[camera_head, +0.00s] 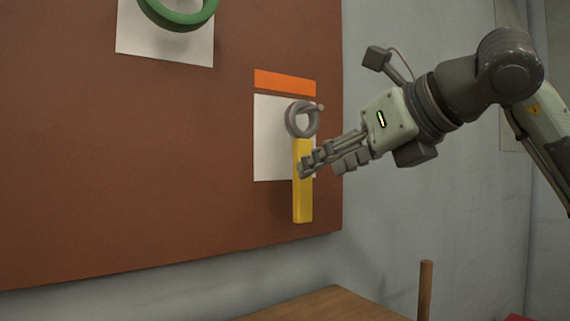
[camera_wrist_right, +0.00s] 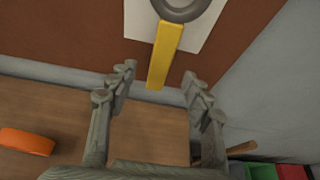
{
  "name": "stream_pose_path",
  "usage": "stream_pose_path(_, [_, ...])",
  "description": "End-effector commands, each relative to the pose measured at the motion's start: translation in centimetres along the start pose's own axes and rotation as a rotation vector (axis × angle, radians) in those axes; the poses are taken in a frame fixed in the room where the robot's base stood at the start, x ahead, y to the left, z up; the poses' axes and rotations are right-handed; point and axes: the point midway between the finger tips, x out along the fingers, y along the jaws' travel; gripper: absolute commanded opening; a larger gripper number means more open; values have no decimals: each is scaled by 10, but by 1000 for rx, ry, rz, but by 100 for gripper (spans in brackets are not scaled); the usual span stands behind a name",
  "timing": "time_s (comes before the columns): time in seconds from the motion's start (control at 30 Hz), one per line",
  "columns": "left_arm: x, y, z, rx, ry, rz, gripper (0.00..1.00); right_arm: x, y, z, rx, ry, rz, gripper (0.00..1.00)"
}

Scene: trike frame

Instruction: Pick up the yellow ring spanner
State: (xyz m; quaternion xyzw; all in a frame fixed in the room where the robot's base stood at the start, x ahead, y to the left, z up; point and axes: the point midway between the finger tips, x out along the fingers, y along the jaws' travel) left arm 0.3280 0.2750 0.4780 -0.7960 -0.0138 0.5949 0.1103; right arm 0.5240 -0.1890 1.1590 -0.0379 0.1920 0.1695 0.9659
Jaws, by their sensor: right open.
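The yellow ring spanner (camera_head: 302,195) hangs upright on the brown board, its grey ring (camera_head: 302,119) on a peg at the top and its yellow handle pointing down. My right gripper (camera_head: 310,165) reaches in from the right, its fingers overlapping the handle in the head view. In the right wrist view the handle (camera_wrist_right: 164,58) lies beyond and between the two fingertips of the open right gripper (camera_wrist_right: 158,82), with a gap on each side. Nothing is in its grasp. The ring is partly cut off at the top of the wrist view. My left gripper is not in view.
The brown board (camera_head: 150,150) carries a white sheet (camera_head: 270,130), an orange strip (camera_head: 285,82) and a green ring (camera_head: 180,15). An orange object (camera_wrist_right: 27,141) and a green bin (camera_wrist_right: 260,171) show lower down.

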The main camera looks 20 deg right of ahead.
Motion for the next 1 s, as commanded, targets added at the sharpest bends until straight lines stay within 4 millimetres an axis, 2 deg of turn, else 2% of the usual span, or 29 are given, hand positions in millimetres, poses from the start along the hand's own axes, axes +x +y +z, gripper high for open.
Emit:
stream_pose_path(0.27, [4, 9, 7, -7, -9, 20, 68, 30, -1, 0, 2, 4, -3, 50])
stream_pose_path(0.5, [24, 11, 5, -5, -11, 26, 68, 66, -1, -1, 1, 4, 0, 50])
stream_pose_path(0.63, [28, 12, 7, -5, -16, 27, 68, 74, -1, -2, 0, 2, -1, 50])
stream_pose_path(0.83, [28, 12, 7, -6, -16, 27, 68, 75, -1, -2, 0, 1, 0, 50])
stream_pose_path(1.0, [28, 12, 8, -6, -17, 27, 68, 75, -1, -2, 0, 1, 0, 30])
